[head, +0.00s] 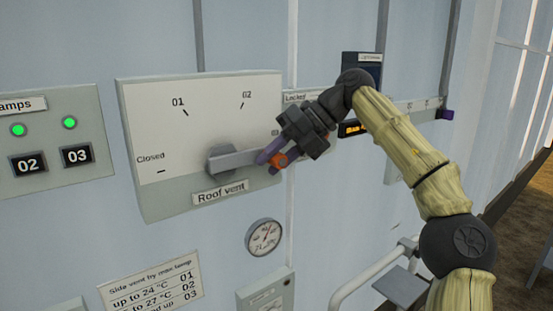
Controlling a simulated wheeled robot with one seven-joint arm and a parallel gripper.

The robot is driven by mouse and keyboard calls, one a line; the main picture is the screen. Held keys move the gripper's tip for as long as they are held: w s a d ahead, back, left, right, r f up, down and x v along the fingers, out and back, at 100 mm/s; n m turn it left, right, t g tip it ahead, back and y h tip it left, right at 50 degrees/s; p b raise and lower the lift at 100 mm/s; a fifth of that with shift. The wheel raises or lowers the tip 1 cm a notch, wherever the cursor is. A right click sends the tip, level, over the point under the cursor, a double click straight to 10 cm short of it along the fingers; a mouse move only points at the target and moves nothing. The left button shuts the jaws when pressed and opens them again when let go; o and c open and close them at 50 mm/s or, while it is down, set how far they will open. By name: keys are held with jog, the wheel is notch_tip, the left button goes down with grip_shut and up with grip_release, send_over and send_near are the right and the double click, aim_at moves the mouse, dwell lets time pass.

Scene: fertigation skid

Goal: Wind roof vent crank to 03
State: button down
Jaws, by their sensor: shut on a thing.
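The roof vent panel (211,109) is a white plate on the wall with marks Closed, 01, 02 and, at its right edge, 03. The grey crank (240,158) pivots above the "Roof vent" label (220,192) and points right and slightly up, toward the 03 mark (276,132). My gripper (274,156) is at the crank's outer end, shut on its handle. Purple and orange parts show at the grip. The gripper hides the crank's tip and the area just right of the 03 mark.
A lamp panel (55,138) with two green lights and displays 02 and 03 is at left. A round gauge (264,237) and a side vent notice (151,285) are below. A "Locked" unit (300,97) is behind my arm. A white rail (368,273) stands at lower right.

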jog(key=c, duration=1.1)
grip_release()
jog(key=shift+f, duration=0.15)
jog(key=shift+c, duration=0.2)
jog(key=shift+d+r, duration=0.1)
jog(key=shift+r, duration=0.1)
